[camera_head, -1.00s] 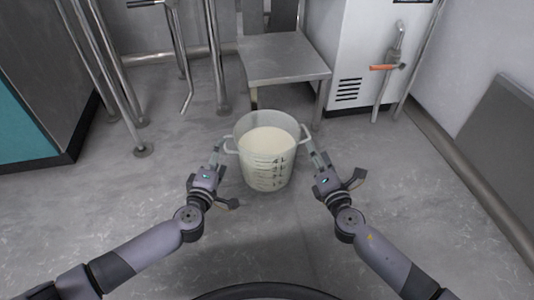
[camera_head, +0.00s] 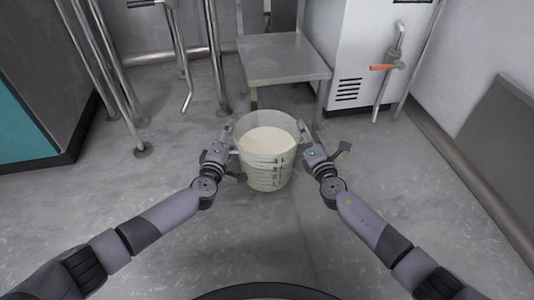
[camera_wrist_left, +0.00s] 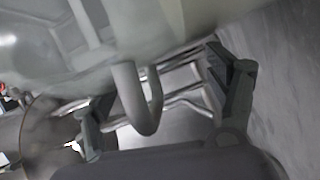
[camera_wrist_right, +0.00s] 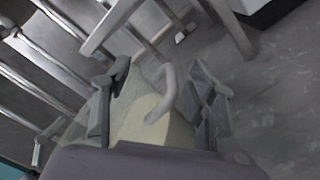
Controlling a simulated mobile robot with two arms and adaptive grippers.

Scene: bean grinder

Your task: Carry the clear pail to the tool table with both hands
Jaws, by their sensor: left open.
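The clear pail (camera_head: 267,176) stands upright on the grey floor in the head view, with pale contents and dark measuring marks on its front. My left gripper (camera_head: 225,138) is at its left side. In the left wrist view, the pail's handle (camera_wrist_left: 145,105) shows between the spread fingers, which are apart from it. My right gripper (camera_head: 309,138) is at the pail's right side. In the right wrist view, the other handle (camera_wrist_right: 166,92) shows between the open fingers. Both handles are largely hidden by the grippers in the head view. I cannot tell which surface is the tool table.
A low metal step or bench (camera_head: 283,58) stands just behind the pail. A white cabinet (camera_head: 362,50) with an orange-handled tap (camera_head: 384,67) is at the back right. Metal legs (camera_head: 120,105) stand at the left. The floor left and right of the pail is clear.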

